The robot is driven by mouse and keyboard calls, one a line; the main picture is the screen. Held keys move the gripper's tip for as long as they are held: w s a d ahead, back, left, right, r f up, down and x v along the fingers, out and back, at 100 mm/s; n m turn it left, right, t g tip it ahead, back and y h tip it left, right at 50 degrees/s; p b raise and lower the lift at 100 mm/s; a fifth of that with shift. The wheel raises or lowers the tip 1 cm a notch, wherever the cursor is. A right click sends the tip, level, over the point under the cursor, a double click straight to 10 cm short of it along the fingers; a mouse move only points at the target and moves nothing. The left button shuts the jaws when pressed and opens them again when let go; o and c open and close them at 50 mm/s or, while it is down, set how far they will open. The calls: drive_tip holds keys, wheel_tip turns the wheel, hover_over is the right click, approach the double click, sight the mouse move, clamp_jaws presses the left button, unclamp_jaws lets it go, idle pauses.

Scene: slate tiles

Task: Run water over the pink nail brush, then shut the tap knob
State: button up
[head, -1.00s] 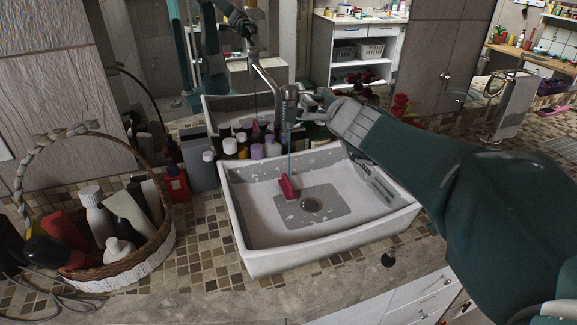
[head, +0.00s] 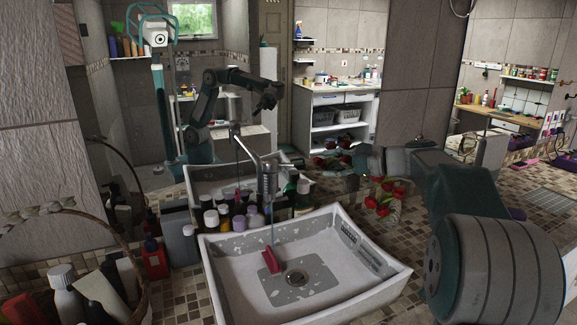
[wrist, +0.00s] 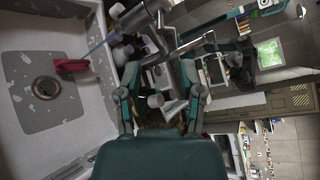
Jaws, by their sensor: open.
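The pink nail brush (head: 271,261) lies in the white sink (head: 222,277), beside the drain. A thin stream of water (head: 272,236) falls from the metal tap (head: 268,182) onto the brush. In the wrist view, the brush (wrist: 72,66) is at the left and the tap (wrist: 165,36) is beyond my fingers. My gripper (wrist: 162,88) is open and empty, its fingers spread. In the head view it is right of the tap, above the sink's back edge, and small and hard to make out. I cannot make out the tap knob clearly.
Several bottles (head: 225,215) stand behind the sink. Red flowers (head: 380,203) are at its right, under my arm. A basket (head: 140,300) of bottles is at the left. A mirror behind the tap reflects the sink and me.

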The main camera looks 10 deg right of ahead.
sight(295, 165)
drive_tip(key=x, duration=1.1)
clamp_jaws()
